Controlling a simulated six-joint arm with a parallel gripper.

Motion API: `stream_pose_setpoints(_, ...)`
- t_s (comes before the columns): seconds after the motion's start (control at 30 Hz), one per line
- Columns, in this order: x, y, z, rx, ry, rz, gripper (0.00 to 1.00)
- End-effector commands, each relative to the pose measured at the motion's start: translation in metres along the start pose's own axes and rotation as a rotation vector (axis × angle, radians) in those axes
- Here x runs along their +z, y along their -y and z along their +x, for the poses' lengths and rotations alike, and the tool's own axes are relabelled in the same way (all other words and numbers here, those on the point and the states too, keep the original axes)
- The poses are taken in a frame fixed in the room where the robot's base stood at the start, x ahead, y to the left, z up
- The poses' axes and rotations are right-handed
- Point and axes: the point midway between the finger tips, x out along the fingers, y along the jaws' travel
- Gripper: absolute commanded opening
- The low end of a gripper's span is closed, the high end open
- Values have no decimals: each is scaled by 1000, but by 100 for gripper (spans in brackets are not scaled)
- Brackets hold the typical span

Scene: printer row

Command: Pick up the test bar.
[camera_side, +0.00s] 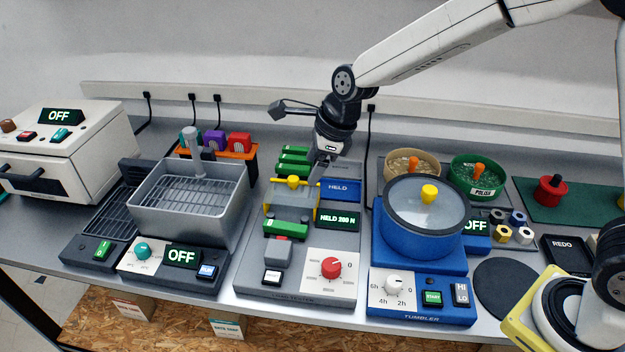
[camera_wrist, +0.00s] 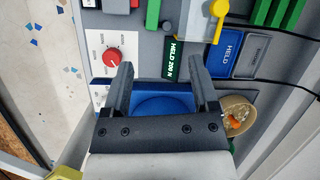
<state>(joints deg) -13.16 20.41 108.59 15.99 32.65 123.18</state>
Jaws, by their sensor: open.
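A green bar (camera_side: 285,230) lies across the front of the tester (camera_side: 255,288); in the wrist view a green bar (camera_wrist: 153,14) shows at the top edge. Several more green bars (camera_side: 293,159) lie in a row behind the tester; they also show in the wrist view (camera_wrist: 277,12). The frames do not show which one is the test bar. My gripper (camera_side: 316,178) hangs above the back right of the tester, near the yellow lever. In the wrist view my gripper (camera_wrist: 160,62) has its fingers apart with nothing between them.
The tester's yellow lever (camera_side: 293,182) stands near my fingers. Its display (camera_side: 338,218) reads HELD 200 N, beside a blue HELD pad (camera_side: 342,190). The blue tumbler (camera_side: 420,303) stands to the right and a grey basket (camera_side: 190,210) to the left.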

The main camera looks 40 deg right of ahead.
Motion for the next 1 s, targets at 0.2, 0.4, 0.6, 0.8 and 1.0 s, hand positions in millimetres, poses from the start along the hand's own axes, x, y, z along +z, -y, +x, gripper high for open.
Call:
stream_pose_setpoints(0.2,18,1,10,11,18,186,76)
stream_pose_setpoints(0.4,24,0,24,23,25,306,76)
stream_pose_setpoints(0.6,9,-5,63,21,24,302,76)
stream_pose_setpoints(0.8,-2,-9,94,21,25,301,76)
stream_pose_setpoints(1.0,-6,-10,105,19,28,298,76)
